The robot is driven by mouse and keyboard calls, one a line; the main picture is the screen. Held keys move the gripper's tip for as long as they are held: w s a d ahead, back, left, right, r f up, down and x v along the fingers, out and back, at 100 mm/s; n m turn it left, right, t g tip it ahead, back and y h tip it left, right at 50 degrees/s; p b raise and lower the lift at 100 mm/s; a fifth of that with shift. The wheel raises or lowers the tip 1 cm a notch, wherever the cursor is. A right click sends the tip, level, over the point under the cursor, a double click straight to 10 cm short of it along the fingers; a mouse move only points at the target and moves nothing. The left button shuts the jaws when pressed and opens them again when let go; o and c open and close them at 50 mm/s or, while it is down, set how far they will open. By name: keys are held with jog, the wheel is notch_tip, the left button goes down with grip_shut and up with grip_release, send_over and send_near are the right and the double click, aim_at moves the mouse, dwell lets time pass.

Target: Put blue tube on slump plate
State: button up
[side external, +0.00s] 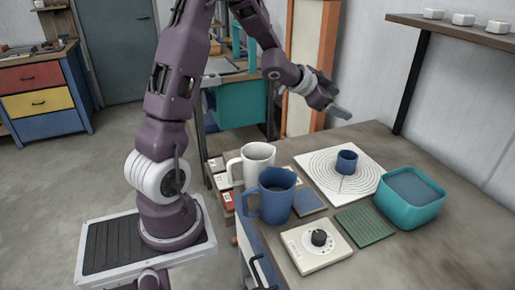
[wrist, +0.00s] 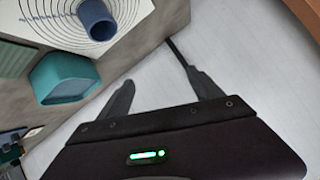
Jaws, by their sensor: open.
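The blue tube (side external: 347,162) stands upright on the white slump plate (side external: 318,161), which is marked with dark concentric rings. In the wrist view the blue tube (wrist: 98,20) stands on the slump plate (wrist: 135,10) at the upper left. My gripper (side external: 340,112) is raised above the far side of the table, apart from the tube. In the wrist view the gripper's fingers (wrist: 155,78) are spread with nothing between them.
A teal tub (side external: 410,212) stands right of the plate. A blue jug (side external: 275,200), a white jug (side external: 256,158), a green ribbed mat (side external: 364,227) and a white dial box (side external: 316,246) stand nearer. A wall shelf (side external: 460,28) overhangs at the upper right. The table's right front is clear.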

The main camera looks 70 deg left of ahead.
jog(key=s+d+r+n+g+y, duration=0.1)
jog(key=s+d+r+n+g, duration=0.1)
jog(key=s+d+r, duration=0.5)
jog(key=s+d+r+n+g+y, duration=0.15)
jog(key=s+d, duration=0.25)
jog(key=s, duration=0.8)
jog(key=s+d+f+g+h, duration=0.2)
jog(key=s+d, duration=0.7)
jog(key=s, duration=0.5)
jog(key=shift+s+d+f+n+g+h, duration=0.15)
jog(key=shift+s+f+n+g+h, duration=0.15)
jog(key=shift+f+h, duration=0.35)
